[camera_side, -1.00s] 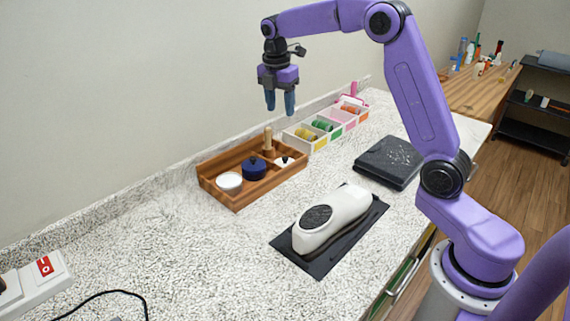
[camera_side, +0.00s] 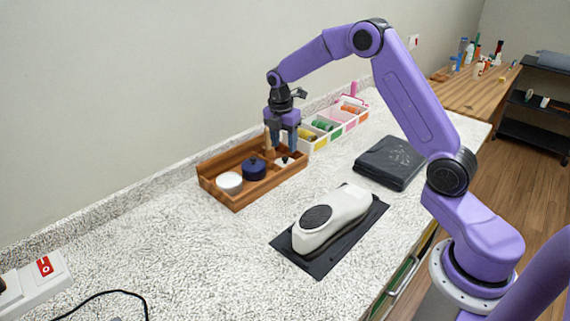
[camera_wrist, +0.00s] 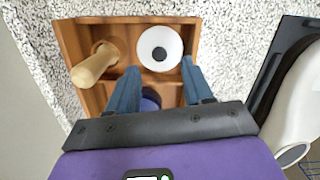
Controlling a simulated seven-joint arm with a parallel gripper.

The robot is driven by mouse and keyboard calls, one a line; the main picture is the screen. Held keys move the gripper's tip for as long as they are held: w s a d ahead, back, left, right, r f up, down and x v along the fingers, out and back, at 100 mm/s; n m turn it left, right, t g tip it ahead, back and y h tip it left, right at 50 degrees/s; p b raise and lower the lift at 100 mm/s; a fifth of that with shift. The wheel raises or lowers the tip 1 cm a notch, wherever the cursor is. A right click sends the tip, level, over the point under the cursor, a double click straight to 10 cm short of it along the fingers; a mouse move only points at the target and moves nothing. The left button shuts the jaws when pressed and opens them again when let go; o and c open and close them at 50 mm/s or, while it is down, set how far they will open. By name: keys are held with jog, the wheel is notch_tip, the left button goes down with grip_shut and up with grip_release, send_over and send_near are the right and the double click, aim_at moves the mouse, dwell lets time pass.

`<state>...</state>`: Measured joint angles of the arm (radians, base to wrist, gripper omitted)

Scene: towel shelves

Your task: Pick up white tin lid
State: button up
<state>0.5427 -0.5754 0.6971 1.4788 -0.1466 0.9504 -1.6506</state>
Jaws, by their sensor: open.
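The white tin lid (camera_wrist: 160,48) is a round white disc with a dark knob at its middle. It lies in a compartment of the wooden tray (camera_wrist: 186,21), and it also shows small in the side view (camera_side: 285,162), partly hidden by my fingers. My gripper (camera_side: 282,150) points down just above that end of the tray. In the wrist view my gripper (camera_wrist: 159,67) is open and empty, with the lid just beyond and between its blue fingertips. I cannot tell the exact height gap.
A wooden peg (camera_wrist: 95,65) stands beside the lid. A dark blue lidded pot (camera_side: 253,168) and a white round tin (camera_side: 229,182) share the tray. A white divided box (camera_side: 347,125) adjoins it. A white device (camera_side: 330,217) lies on a black mat nearer the front.

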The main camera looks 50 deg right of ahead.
aim_at(285, 157)
jog(key=f, duration=0.5)
jog(key=shift+w+d, duration=0.1)
jog(key=shift+d, duration=0.2)
jog(key=shift+c, duration=0.4)
grip_shut()
